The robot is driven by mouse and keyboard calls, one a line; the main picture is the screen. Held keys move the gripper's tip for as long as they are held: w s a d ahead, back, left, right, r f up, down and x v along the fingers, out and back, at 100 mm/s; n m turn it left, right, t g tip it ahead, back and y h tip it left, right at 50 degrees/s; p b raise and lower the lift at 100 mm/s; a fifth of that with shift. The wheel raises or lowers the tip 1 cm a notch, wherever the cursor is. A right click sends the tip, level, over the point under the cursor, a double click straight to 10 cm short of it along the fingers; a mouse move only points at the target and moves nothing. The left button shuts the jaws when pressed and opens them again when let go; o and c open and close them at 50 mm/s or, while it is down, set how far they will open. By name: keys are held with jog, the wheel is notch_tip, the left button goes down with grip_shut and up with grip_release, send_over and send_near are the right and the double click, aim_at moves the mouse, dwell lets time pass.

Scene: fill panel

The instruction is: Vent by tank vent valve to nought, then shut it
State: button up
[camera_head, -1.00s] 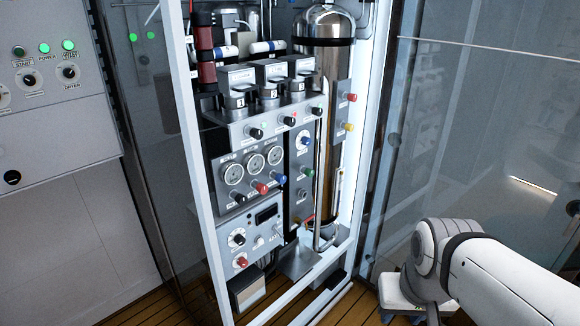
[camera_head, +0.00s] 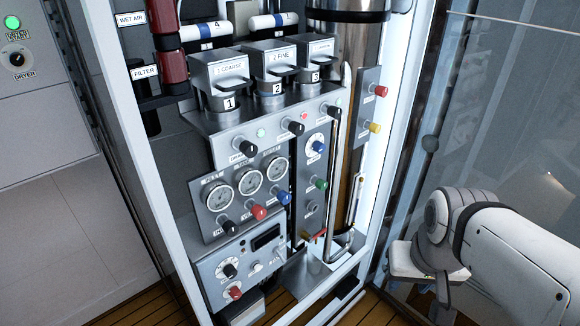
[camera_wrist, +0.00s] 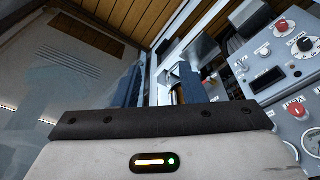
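The fill panel (camera_head: 198,262) stands ahead in a white frame. Its gauge plate carries three dials, such as the middle dial (camera_head: 249,181), with a black knob (camera_head: 228,228), a red knob (camera_head: 258,212) and a blue knob (camera_head: 284,197) below. A narrow plate to the right has a green knob (camera_head: 321,184). A red knob (camera_head: 381,91) and a yellow knob (camera_head: 375,128) sit on the side plate.
Three numbered filter housings (camera_head: 278,90) stand above the gauges. A lower box has a red knob (camera_head: 235,292). A metal cylinder (camera_head: 345,45) and bent pipe are at the right. Glass (camera_head: 480,110) borders the right side. My arm is at lower right.

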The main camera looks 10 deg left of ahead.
jog(key=shift+o, duration=0.7)
jog(key=shift+w+a+f, duration=0.1)
jog(key=shift+w+f, duration=0.15)
jog(key=shift+o, duration=0.3)
jog(key=w+a+f+t+b, duration=0.1)
jog(key=w+f+t+b, duration=0.1)
jog(key=w, duration=0.3)
jog(key=w+a+f+n+t+b, duration=0.1)
jog(key=w+a+f+t+b, duration=0.1)
jog(key=w+f+t+b, duration=0.1)
jog(key=shift+w+f+b, duration=0.2)
jog(key=shift+w+b, duration=0.65)
jog(key=shift+b, duration=0.25)
jog(key=n+t+y+b, duration=0.5)
jog(key=y+b, duration=0.6)
jog(key=y, duration=0.2)
send_near(262, 215)
jog(key=w, duration=0.1)
jog(key=w+a+p, duration=0.1)
jog(key=p, duration=0.1)
jog(key=w+a+r+p, duration=0.1)
jog(key=a+p, duration=0.1)
jog(key=p, duration=0.1)
jog(key=shift+g, duration=0.3)
jog(key=p+x, duration=0.2)
jog(key=p, duration=0.1)
jog(key=shift+w+a+f, duration=0.15)
jog(key=shift+w+a+f+n, duration=0.2)
jog(key=shift+w+a+n, duration=0.1)
jog(key=shift+w+a, duration=0.65)
